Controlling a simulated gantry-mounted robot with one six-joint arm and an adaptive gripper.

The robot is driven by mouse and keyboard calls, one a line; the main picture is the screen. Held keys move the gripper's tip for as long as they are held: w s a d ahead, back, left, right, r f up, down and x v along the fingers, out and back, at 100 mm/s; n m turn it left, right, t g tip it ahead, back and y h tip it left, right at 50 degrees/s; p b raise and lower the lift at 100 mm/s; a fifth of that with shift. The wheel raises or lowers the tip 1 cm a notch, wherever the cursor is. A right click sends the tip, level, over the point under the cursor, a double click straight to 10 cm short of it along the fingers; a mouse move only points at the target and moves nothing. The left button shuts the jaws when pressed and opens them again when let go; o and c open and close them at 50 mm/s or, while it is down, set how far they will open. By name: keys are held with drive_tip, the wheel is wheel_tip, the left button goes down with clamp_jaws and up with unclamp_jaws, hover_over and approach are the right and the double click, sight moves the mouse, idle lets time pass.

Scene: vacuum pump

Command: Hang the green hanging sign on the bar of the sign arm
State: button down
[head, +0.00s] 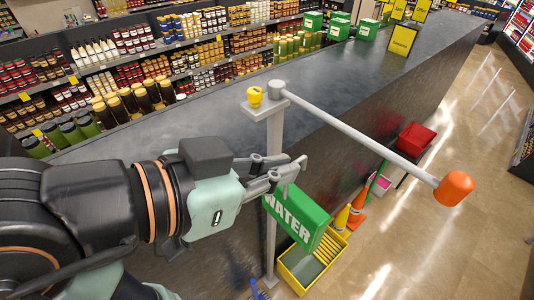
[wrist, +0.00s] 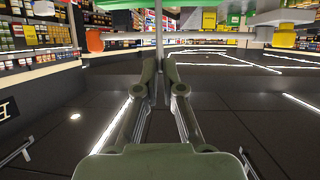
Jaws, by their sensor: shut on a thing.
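The green hanging sign (head: 300,217), lettered WATER, hangs tilted just below my gripper (head: 284,172) in the head view. My gripper is shut on the thin grey hanger at the sign's top. In the wrist view, the fingertips (wrist: 167,72) close around a thin upright strip, and a green edge (wrist: 235,19) shows at the top. The sign arm's grey bar (head: 350,129) slants from its post (head: 271,190) to an orange end cap (head: 455,188). In the head view, the sign lies below the bar, near the post. Whether the hanger touches the bar is unclear.
A dark counter (head: 225,127) runs behind the post, with green boxes and yellow signs on its far end. A yellow piece (head: 254,96) sits at the post's top. A yellow crate (head: 309,267), cones and a red bin (head: 414,137) stand below. The right floor is open.

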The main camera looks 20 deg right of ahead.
drive_tip(key=shift+w+d+f, duration=0.1)
drive_tip(key=shift+w+d, duration=0.15)
drive_tip(key=shift+d, duration=0.65)
drive_tip(key=b, duration=0.3)
approach(347, 131)
drive_tip(key=shift+d, duration=3.1)
drive_tip(key=shift+w+d+f+b, duration=0.1)
drive_tip(key=shift+d+f+b, duration=0.1)
drive_tip(key=shift+f+b, duration=0.5)
drive_tip(key=shift+f, duration=0.15)
